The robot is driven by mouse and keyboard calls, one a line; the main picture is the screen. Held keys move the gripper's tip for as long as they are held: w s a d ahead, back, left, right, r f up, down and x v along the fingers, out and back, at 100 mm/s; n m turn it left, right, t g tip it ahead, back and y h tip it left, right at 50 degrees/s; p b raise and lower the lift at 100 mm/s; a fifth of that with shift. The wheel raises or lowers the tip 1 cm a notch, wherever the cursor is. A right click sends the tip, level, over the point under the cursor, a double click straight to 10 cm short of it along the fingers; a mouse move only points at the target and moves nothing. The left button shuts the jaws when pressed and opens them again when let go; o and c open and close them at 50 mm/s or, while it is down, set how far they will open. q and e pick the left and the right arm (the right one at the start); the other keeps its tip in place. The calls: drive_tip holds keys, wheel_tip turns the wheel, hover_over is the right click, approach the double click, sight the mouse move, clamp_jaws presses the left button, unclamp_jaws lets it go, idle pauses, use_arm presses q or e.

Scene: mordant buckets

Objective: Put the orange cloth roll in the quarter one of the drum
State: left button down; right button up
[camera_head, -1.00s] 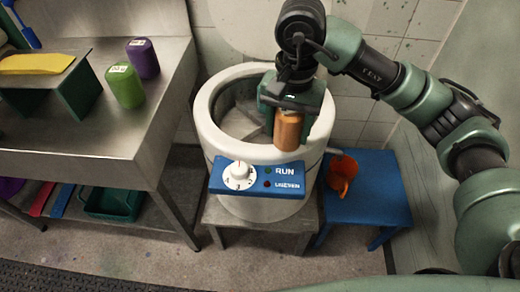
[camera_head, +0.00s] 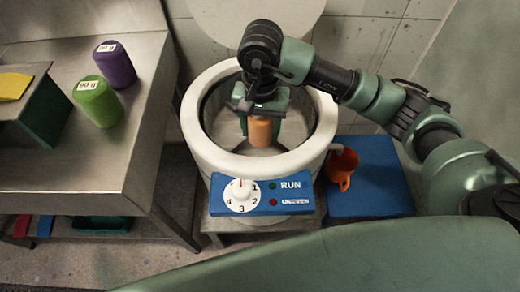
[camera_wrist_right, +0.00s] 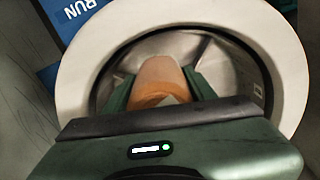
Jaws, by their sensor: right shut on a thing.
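The orange cloth roll (camera_head: 261,132) stands roughly upright between the fingers of my right gripper (camera_head: 262,122), which is shut on it. In the right wrist view the roll (camera_wrist_right: 157,82) shows between the two green fingers, over the drum's opening. The drum (camera_head: 200,148) is a white round tub with a metal inside split by dividers. The roll is within the rim's outline; I cannot tell whether it touches the drum floor. The dial (camera_head: 241,195) on the blue front panel has numbers 1 to 4. My left gripper is not in view.
A green roll (camera_head: 98,101) and a purple roll (camera_head: 115,64) stand on the steel bench (camera_head: 120,150) at the left, near a yellow cloth (camera_head: 13,86). An orange jug (camera_head: 342,167) sits on a blue stool (camera_head: 375,185) right of the drum.

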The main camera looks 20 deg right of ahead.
sight(260, 142)
wheel_tip(260, 142, down, 6)
drive_tip(key=shift+w+r, duration=0.1)
drive_tip(key=shift+w, duration=0.05)
drive_tip(key=shift+f, duration=0.55)
wheel_tip(260, 142, down, 4)
drive_tip(key=shift+p, duration=0.45)
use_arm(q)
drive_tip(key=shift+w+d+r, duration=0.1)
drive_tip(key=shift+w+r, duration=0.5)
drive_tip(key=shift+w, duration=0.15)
use_arm(e)
drive_tip(key=shift+f, duration=0.2)
drive_tip(key=o, duration=1.6)
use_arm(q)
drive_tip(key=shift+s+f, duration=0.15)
use_arm(e)
drive_tip(key=shift+o, duration=0.2)
drive_tip(key=shift+r, duration=0.1)
